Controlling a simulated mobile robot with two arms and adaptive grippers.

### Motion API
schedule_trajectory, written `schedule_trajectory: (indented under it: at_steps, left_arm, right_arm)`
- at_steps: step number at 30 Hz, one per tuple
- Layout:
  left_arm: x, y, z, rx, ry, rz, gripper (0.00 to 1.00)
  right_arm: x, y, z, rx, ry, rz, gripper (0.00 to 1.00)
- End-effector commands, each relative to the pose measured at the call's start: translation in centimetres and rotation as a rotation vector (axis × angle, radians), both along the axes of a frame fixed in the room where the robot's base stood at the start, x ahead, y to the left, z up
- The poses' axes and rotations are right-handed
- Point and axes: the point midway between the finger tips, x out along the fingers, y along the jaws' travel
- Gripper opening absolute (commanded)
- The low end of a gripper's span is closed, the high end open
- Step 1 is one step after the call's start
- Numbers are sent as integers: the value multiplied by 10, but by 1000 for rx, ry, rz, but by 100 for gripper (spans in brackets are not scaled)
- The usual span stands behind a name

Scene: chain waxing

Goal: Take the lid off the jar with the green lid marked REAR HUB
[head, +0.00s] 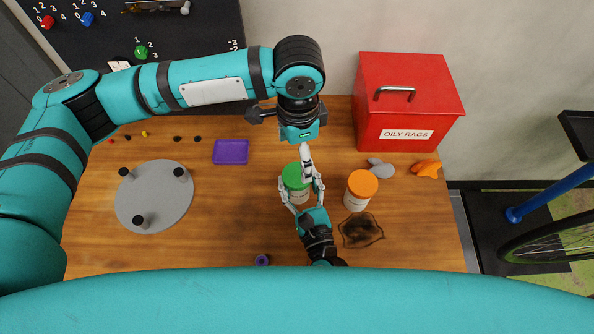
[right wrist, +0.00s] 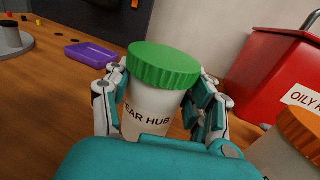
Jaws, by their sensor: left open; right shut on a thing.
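The jar with the green lid (head: 295,177) stands on the wooden table. In the right wrist view its white body (right wrist: 150,108) reads "EAR HUB", the first letter hidden, and its green lid (right wrist: 163,63) is on top. My right gripper (head: 301,190) is shut around the jar's body below the lid, and its fingers show on both sides of the jar in the right wrist view (right wrist: 160,110). My left gripper (head: 306,158) is open, pointing down just behind and above the green lid. Its fingers overlap in the head view, so its gap to the lid is unclear.
An orange-lidded jar (head: 360,190) stands close at right. A red OILY RAGS box (head: 405,100) is behind it. A dark stained rag (head: 361,231), grey cloth (head: 381,168) and orange cloth (head: 427,169) lie nearby. A purple tray (head: 231,152) and grey disc (head: 154,197) are left.

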Motion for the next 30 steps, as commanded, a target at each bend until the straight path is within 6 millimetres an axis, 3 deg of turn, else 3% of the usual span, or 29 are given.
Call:
schedule_trajectory:
  at_steps: [5, 30]
  left_arm:
    - [0, 0, 1, -2, -5, -304, 83]
    - [-1, 2, 1, 1, -26, -2429, 83]
  right_arm:
    - [0, 0, 0, -1, 1, 0, 0]
    - [0, 0, -1, -1, 1, 0, 0]
